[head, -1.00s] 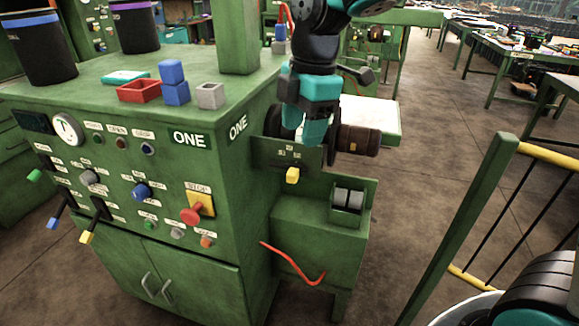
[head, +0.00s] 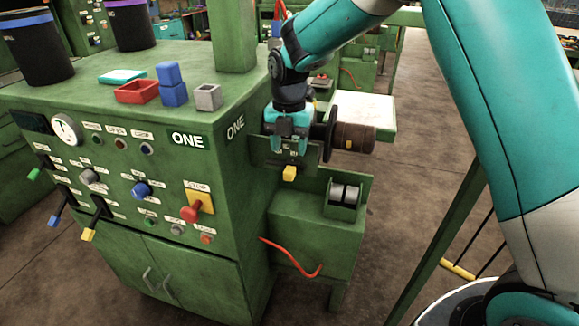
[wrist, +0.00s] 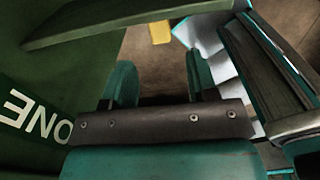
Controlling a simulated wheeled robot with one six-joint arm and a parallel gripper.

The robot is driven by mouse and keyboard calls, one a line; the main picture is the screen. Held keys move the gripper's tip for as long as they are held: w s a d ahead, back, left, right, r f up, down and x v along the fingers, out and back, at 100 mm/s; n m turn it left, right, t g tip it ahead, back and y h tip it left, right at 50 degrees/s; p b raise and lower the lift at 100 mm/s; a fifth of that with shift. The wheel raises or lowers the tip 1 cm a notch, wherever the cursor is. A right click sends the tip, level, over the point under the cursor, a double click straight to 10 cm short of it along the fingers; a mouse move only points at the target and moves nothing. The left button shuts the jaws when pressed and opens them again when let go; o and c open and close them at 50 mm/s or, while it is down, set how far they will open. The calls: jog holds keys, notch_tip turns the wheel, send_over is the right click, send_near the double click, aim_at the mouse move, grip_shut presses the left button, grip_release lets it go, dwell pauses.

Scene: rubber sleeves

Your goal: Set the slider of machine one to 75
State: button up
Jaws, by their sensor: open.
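Machine one (head: 225,215) is a green cabinet with "ONE" plates on its front and side. A small green side plate (head: 258,152) carries a yellow knob (head: 289,173) at its lower edge, below small labels. The knob also shows in the wrist view (wrist: 160,32), beyond my fingertips. My gripper (head: 287,150) is open and empty, pointing down just above the yellow knob and in front of the plate. It seems apart from the knob. Its two teal fingers also show in the wrist view (wrist: 160,82). The plate's scale is partly hidden and cannot be read.
A brown roller (head: 355,137) with a dark disc stands close to the right of my gripper. A box with grey rollers (head: 344,196) and a red hose (head: 295,265) are below. The front panel has levers with green, blue and yellow (head: 88,235) handles. Open floor lies to the right.

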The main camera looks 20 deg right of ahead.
aim_at(289, 170)
notch_tip(289, 170, down, 7)
jog(key=shift+f+p, duration=0.2)
jog(key=shift+p, duration=0.3)
grip_shut()
